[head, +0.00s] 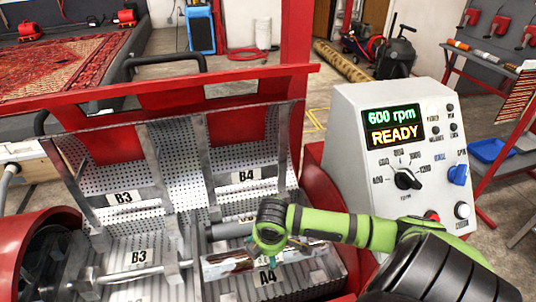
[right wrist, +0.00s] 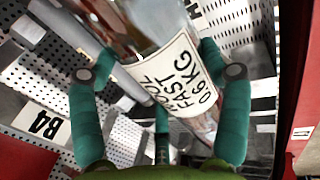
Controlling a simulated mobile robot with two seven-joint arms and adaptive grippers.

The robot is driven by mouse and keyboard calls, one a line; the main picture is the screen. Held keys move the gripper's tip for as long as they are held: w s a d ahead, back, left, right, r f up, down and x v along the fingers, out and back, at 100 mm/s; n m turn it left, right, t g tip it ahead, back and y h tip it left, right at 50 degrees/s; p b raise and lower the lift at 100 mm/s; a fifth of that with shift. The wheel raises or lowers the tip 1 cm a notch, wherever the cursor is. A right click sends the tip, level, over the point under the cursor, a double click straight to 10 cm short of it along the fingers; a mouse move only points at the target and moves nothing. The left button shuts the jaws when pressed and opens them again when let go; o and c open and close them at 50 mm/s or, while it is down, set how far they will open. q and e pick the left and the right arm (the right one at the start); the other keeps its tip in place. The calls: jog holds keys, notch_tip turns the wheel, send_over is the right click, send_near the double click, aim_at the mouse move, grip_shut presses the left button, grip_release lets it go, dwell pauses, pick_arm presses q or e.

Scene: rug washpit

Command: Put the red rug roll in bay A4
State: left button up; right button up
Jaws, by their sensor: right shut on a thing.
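In the right wrist view the roll (right wrist: 122,32) looks wrapped in clear film and has a white label (right wrist: 178,72) reading WOOL FAST 0.6 KG. My right gripper (head: 272,245) is over the roll's middle in the head view. In the right wrist view its teal fingers (right wrist: 160,78) are closed around the roll. I cannot tell whether the roll touches the bay floor. My left gripper is not in view.
A control panel (head: 400,150) at right reads 600 rpm, READY. A grey bar (head: 228,230) sits behind the roll.

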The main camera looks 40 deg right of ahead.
jog(key=x, duration=0.4)
jog(key=shift+s+a+f, duration=0.1)
jog(key=shift+s+f, duration=0.2)
jog(key=shift+f, duration=0.9)
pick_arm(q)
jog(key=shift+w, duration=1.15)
pick_arm(e)
jog(key=shift+s+x, duration=0.15)
jog(key=shift+x, duration=0.7)
jog(key=shift+s+x, duration=0.15)
jog(key=shift+x, duration=0.7)
jog(key=shift+a+f, duration=0.15)
jog(key=shift+a, duration=0.05)
jog(key=o, duration=1.7)
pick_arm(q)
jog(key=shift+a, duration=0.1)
pick_arm(e)
jog(key=shift+s, duration=0.1)
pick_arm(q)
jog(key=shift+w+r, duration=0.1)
pick_arm(e)
jog(key=shift+r, duration=0.45)
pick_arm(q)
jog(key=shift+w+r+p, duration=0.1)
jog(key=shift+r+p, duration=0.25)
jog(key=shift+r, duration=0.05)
pick_arm(e)
jog(key=v, duration=1.1)
jog(key=shift+s+a, duration=0.1)
